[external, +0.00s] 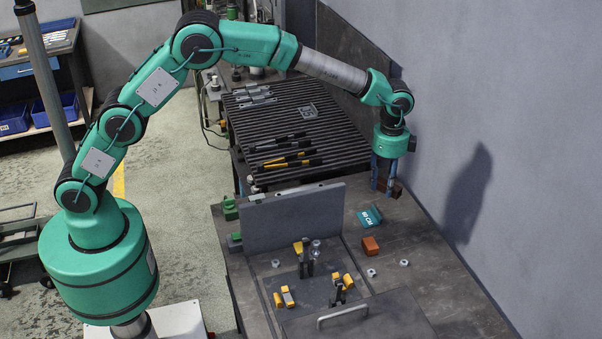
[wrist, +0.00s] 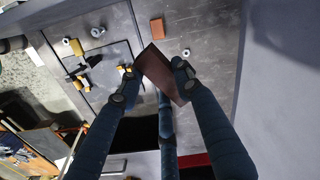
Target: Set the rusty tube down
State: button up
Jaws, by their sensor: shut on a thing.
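The rusty tube (wrist: 162,72) is a dark reddish-brown, box-shaped piece between my fingertips in the wrist view, tilted across them. In the external view only a small brown part of the tube (external: 396,191) shows beside the fingers. My gripper (external: 384,184) points down near the far right end of the grey metal table (external: 425,240), next to the wall. In the wrist view my gripper (wrist: 158,78) is shut on the tube. I cannot tell whether the tube touches the table.
An orange-brown block (external: 371,245), a teal tape-like item (external: 369,216) and nuts (external: 404,263) lie on the table. A fixture with yellow clamps (external: 300,275) and an upright grey plate (external: 293,217) stand left. A slatted rack (external: 290,125) with tools lies behind. The wall is close on the right.

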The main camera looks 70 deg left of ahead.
jog(key=s+a+n, duration=0.4)
jog(key=a, duration=0.5)
jog(key=s+a+n+p, duration=0.1)
jog(key=s+a+n, duration=0.25)
jog(key=a, duration=0.65)
jog(key=s+a+n, duration=0.3)
jog(key=a+n, duration=0.2)
jog(key=a, duration=0.4)
jog(key=shift+m, duration=0.25)
notch_tip(320, 180, down, 23)
jog(key=shift+d+f, duration=0.1)
send_over(353, 197)
jog(key=shift+w+f, duration=0.1)
jog(key=shift+f, duration=0.6)
jog(key=shift+f+p, duration=0.3)
jog(key=shift+f, duration=1.45)
jog(key=shift+f, duration=0.15)
